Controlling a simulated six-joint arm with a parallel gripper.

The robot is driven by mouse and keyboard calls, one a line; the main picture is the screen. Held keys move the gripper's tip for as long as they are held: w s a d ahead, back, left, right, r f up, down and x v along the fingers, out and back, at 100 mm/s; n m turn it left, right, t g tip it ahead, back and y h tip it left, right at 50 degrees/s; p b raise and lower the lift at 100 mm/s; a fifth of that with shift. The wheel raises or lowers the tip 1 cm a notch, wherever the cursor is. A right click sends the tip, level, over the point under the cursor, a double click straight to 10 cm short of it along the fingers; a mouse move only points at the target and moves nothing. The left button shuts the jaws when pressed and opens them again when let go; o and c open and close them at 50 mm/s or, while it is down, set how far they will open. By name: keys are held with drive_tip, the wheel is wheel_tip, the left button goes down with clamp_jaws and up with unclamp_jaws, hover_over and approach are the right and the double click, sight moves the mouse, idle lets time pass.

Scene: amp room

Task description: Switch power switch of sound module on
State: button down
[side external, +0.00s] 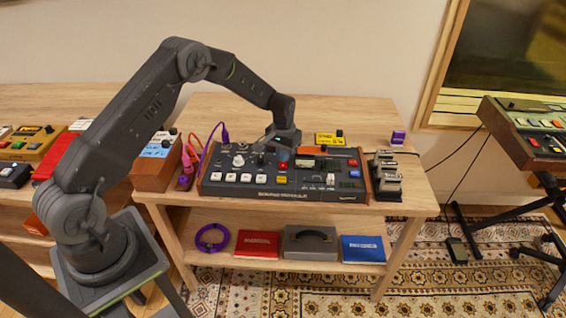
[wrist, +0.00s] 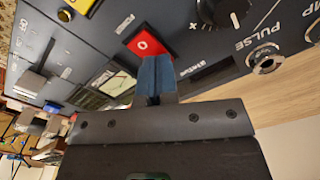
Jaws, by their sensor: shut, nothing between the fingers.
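The sound module (side external: 285,178) is a dark box with wooden ends on the table, with white keys, knobs and colored buttons on its top. My gripper (side external: 266,143) is over the rear middle of the module, shut and empty. In the wrist view my blue-grey fingertips (wrist: 155,66) are together just beside a red button (wrist: 145,43) marked with a white ring. I cannot tell whether they touch the panel. A slot (wrist: 207,73) with small lettering and a black knob (wrist: 222,10) lie to the right of them.
Purple and orange cables (side external: 212,141) rise at the module's left end. The rear right tabletop is mostly clear. A lower shelf (side external: 270,256) holds several items.

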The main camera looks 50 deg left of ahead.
drive_tip(key=shift+f, duration=0.15)
drive_tip(key=shift+r, duration=3.5)
